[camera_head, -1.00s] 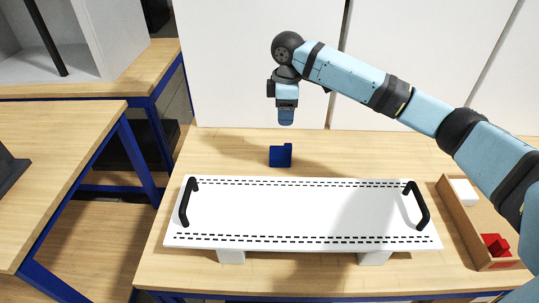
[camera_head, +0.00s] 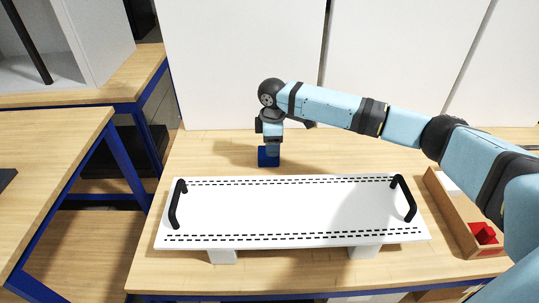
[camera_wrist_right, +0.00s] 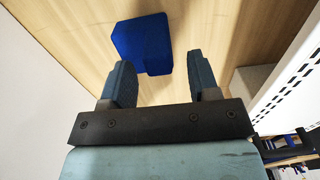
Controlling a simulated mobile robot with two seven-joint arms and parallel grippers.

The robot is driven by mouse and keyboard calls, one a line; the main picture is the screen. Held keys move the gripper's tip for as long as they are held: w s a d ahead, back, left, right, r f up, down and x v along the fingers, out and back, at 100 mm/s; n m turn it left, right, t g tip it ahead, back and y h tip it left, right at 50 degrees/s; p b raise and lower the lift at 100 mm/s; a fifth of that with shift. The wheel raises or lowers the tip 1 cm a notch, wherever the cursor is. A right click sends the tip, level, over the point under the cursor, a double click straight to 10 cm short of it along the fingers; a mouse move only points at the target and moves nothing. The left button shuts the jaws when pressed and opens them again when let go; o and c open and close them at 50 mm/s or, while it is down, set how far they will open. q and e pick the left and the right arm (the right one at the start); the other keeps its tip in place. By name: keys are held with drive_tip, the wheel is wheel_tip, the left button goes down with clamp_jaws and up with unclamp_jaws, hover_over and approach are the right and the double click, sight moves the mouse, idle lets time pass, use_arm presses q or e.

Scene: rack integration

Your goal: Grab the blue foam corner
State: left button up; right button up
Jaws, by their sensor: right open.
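The blue foam corner (camera_head: 266,159) sits on the wooden table, behind the white panel and left of its middle. In the right wrist view the blue foam corner (camera_wrist_right: 143,43) lies ahead of the fingertips, roughly centred between them. My right gripper (camera_head: 272,147) points down just above the foam corner and partly covers it in the head view. In the right wrist view my right gripper (camera_wrist_right: 160,80) has its two fingers apart, with nothing between them. My left gripper is not in view.
A white slotted panel (camera_head: 290,212) with two black handles stands on white supports in front of the foam corner. A wooden tray (camera_head: 445,213) with a red piece (camera_head: 484,233) is at the right. White walls (camera_head: 240,60) rise behind the table.

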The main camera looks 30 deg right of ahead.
drive_tip(key=shift+f, duration=0.8)
clamp_jaws()
drive_tip(key=shift+r, duration=0.1)
